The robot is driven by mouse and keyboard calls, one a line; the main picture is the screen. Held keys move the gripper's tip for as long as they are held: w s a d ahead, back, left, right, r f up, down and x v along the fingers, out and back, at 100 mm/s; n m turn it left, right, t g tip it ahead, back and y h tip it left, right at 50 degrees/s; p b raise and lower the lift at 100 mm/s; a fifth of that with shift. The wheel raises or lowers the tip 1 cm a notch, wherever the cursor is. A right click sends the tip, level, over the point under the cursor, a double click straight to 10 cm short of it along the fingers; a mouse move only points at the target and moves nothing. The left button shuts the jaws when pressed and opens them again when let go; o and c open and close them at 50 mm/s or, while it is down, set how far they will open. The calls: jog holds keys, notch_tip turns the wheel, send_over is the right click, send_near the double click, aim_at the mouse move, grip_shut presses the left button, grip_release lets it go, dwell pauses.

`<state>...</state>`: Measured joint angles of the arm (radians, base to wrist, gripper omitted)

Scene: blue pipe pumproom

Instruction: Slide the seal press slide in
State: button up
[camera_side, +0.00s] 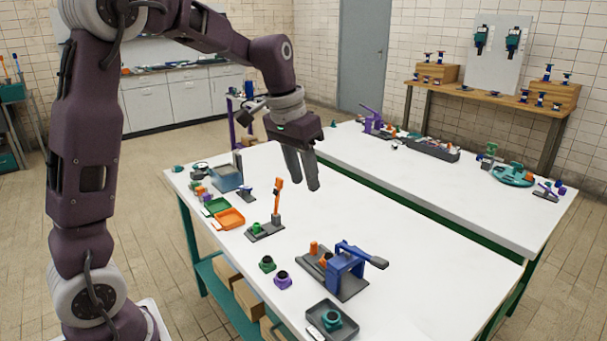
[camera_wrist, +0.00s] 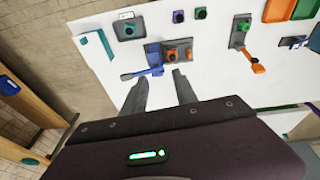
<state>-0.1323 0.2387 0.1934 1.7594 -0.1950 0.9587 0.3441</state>
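The seal press (camera_side: 345,266) stands on the near table in the side view, with a blue frame, a dark base and a grey-ended lever sticking out to the right. Its grey slide area (camera_side: 308,261) lies at the left of the frame and carries small orange parts. In the wrist view the press (camera_wrist: 153,53) is just beyond my fingertips, and an orange part (camera_wrist: 172,56) sits beside the blue frame. The slide's exact edges are too small to tell. My gripper (camera_side: 309,190) is open and empty, above the table and apart from the press.
An orange-levered device (camera_side: 276,200) stands left of the press. Green and purple pieces (camera_side: 282,280) and a dark tray (camera_side: 332,322) lie in front. Green and orange trays (camera_side: 229,219) are farther left. The table right of the press is clear.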

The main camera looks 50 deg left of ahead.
jog(key=g, duration=0.3)
send_over(314, 242)
jog(key=shift+m+y, duration=0.3)
jog(key=shift+m, duration=0.1)
notch_tip(314, 242, down, 21)
jog(key=shift+s+f, duration=0.1)
notch_tip(314, 242, down, 7)
grip_shut()
